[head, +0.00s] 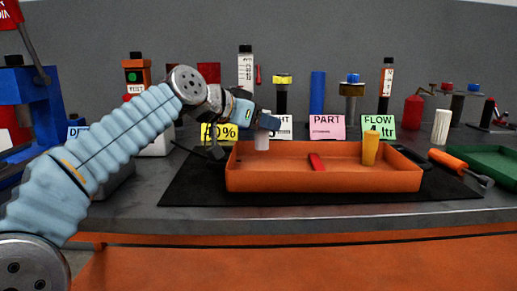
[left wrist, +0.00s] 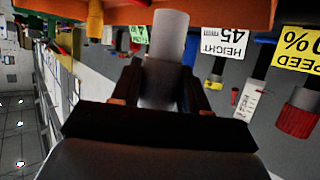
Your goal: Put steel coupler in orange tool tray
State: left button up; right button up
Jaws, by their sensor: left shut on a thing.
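The steel coupler (head: 262,144) is a pale grey cylinder, upright below my left gripper (head: 268,123), which is shut on it. In the head view its lower end shows against the inside of the back wall of the orange tool tray (head: 330,181), near the tray's left end. I cannot tell whether it touches the tray floor. In the left wrist view the coupler (left wrist: 169,38) sticks out from between the fingers (left wrist: 160,88) towards the orange tray (left wrist: 235,13). My right gripper is not in view.
A red piece (head: 316,162) and a yellow cylinder (head: 370,148) are in the tray. Label cards, such as the pink one (head: 325,127), and bottles stand behind it. An orange-handled tool (head: 449,160) and a green tray (head: 490,163) are at right. The tray's middle-left floor is clear.

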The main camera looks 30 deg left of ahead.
pick_arm(q)
jog(key=shift+w+a+f, duration=0.25)
jog(key=shift+a+f, duration=0.3)
jog(key=shift+f, duration=0.25)
jog(key=shift+w+a+f+b, duration=0.1)
jog(key=shift+a+f+b, duration=0.15)
jog(key=shift+f, duration=0.75)
jog(key=shift+w+a+f+b, duration=0.1)
jog(key=shift+f+b, duration=0.2)
jog(key=shift+f, duration=0.65)
jog(key=shift+f, duration=0.2)
jog(key=o, duration=1.2)
jog(key=shift+c, duration=0.2)
jog(key=shift+r, duration=0.15)
jog(key=shift+r, duration=0.15)
jog(key=v, duration=1.2)
